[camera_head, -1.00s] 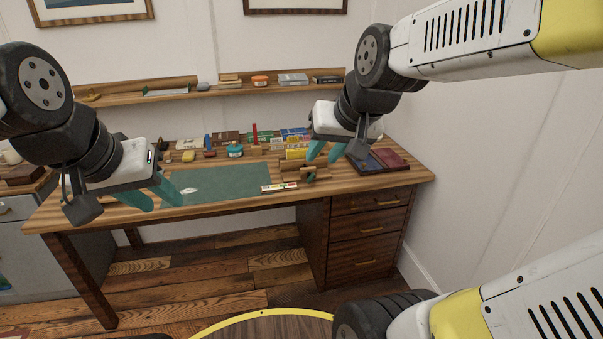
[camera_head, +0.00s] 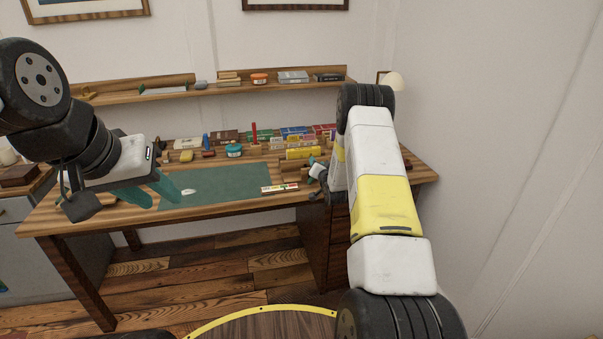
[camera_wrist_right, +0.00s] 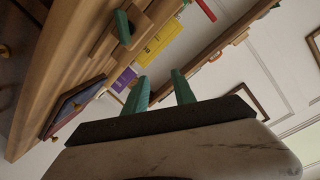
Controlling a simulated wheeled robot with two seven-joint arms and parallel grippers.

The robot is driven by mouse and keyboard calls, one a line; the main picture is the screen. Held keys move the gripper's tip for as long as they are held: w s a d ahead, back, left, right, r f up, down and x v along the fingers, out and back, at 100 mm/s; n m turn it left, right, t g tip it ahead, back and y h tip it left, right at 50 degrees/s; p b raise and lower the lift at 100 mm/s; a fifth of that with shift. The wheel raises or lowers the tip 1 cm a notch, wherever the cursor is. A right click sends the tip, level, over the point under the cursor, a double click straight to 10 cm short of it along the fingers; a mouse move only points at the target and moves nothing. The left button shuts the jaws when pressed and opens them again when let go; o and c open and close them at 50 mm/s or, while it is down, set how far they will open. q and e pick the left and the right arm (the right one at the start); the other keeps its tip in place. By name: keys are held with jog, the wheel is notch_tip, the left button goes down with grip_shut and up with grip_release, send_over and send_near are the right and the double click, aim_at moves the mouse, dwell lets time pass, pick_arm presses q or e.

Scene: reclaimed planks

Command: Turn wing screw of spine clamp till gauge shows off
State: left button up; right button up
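A wooden piece, probably the spine clamp (camera_head: 290,167), stands on the desk right of the green mat. In the right wrist view a wooden block (camera_wrist_right: 104,43) carries a dark green part (camera_wrist_right: 123,27), possibly the wing screw. A small strip with coloured bands, possibly the gauge (camera_head: 280,187), lies at the mat's right edge; its reading is too small to tell. My right gripper (camera_wrist_right: 160,90) is open and empty, apart from the block; in the head view my forearm mostly hides it. My left gripper (camera_head: 150,193) is open and empty over the desk's left part.
The green mat (camera_head: 225,188) is mostly clear, with a small pale item on it. Several boxes, books and jars line the desk's back, including a yellow box (camera_head: 303,153) and an upright red item (camera_head: 254,132). A shelf (camera_head: 210,90) runs above. A dark tray (camera_wrist_right: 72,103) lies at the right.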

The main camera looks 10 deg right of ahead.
jog(key=t, duration=0.2)
send_near(313, 181)
jog(key=w, duration=0.4)
jog(key=shift+w+d+r+m+y, duration=0.1)
jog(key=shift+r+m+y, duration=0.1)
jog(key=shift+m+y, duration=0.15)
jog(key=w, duration=0.7)
jog(key=shift+w, duration=0.25)
grip_shut()
